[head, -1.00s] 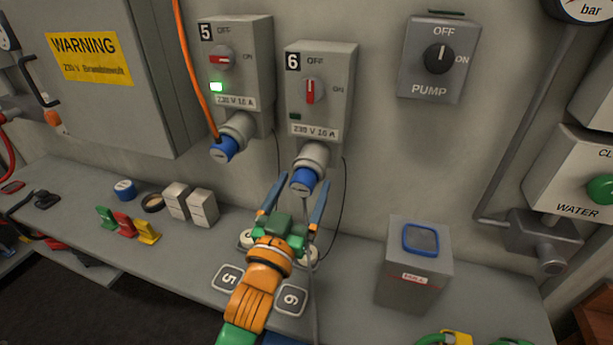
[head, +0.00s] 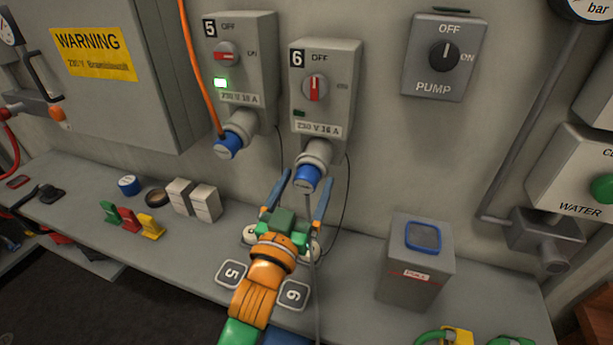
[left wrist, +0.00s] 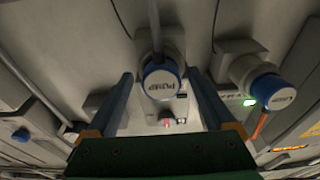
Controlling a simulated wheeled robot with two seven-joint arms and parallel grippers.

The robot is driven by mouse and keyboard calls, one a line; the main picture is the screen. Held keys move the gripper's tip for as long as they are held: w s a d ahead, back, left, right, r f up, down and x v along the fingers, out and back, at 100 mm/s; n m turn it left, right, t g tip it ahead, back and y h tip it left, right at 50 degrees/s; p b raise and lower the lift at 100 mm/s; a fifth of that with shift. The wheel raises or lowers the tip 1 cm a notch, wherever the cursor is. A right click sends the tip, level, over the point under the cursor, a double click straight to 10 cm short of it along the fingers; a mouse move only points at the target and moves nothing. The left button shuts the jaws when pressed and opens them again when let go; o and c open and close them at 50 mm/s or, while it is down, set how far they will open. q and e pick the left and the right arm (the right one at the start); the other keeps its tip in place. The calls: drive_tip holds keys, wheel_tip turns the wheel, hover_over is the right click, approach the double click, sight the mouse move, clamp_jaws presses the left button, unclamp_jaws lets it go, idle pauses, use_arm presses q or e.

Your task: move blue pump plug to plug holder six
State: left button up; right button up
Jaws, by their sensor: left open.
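The blue pump plug (head: 307,178) sits in the socket under switch box 6 (head: 324,90), angled downward. In the left wrist view the plug (left wrist: 161,80) shows its round end marked PUMP. My left gripper (head: 306,180) is open, with one blue finger on each side of the plug and visible gaps between. In the left wrist view the gripper (left wrist: 160,75) has the plug between its fingertips. Plug holder six, by the 6 label (head: 293,295) on the shelf, is partly hidden by my gripper. My right gripper is not in view.
Another blue plug (head: 228,147) with an orange cable sits under switch box 5 (head: 240,70), whose green lamp is lit. A grey box (head: 415,275) stands on the shelf to the right. Small coloured clips (head: 131,220) and white blocks (head: 193,199) lie to the left.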

sight(304, 186)
use_arm(q)
drive_tip(key=shift+a, duration=0.1)
clamp_jaws()
idle(0.3)
drive_tip(key=shift+f, duration=0.15)
drive_tip(key=shift+s, duration=0.2)
drive_tip(key=shift+p+v, duration=0.3)
drive_tip(key=shift+v, duration=0.5)
drive_tip(key=shift+s+a, duration=0.15)
drive_tip(key=shift+s, duration=0.2)
drive_tip(key=shift+p+v, duration=0.3)
drive_tip(key=shift+v, duration=1.3)
